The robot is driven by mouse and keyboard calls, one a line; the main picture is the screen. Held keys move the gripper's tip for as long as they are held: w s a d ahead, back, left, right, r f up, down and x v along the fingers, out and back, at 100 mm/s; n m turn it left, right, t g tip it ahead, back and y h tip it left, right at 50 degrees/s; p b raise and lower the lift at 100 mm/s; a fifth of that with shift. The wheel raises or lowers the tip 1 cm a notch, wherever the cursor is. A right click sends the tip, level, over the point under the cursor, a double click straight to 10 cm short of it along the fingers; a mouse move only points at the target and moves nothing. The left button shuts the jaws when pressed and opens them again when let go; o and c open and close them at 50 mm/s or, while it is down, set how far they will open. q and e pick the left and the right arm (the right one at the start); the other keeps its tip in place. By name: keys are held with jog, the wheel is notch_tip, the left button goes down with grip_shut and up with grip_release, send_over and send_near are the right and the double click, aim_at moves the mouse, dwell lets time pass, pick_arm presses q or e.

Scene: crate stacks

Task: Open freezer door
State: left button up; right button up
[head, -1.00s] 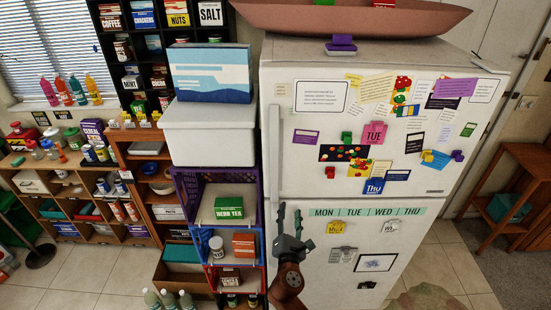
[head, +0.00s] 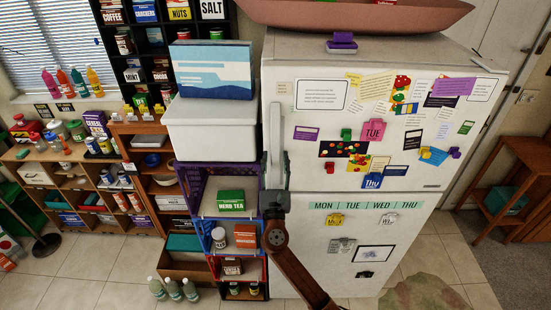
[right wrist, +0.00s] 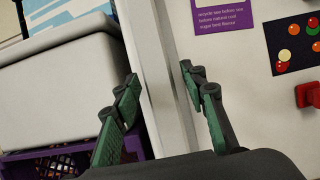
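The freezer door (head: 308,178) is the upper white door of the fridge, and it looks closed. Its long vertical handle (head: 275,125) runs along its left edge. My right gripper (head: 277,168) is raised to the lower part of this handle, partly hidden by its own wrist. In the right wrist view, the pale handle (right wrist: 160,60) stands between the two green-and-dark fingers of my right gripper (right wrist: 158,74). The fingers are apart, one on each side, with visible gaps to the handle. My left gripper is not in view.
A stack of crates (head: 215,180) with a white box (head: 212,130) on top stands close to the fridge's left side. Magnets and papers cover the freezer door. The lower fridge door (head: 312,240) is below. Open floor (head: 450,255) lies to the right.

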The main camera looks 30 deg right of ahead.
jog(key=shift+w, duration=0.1)
jog(key=shift+c, duration=0.7)
grip_shut()
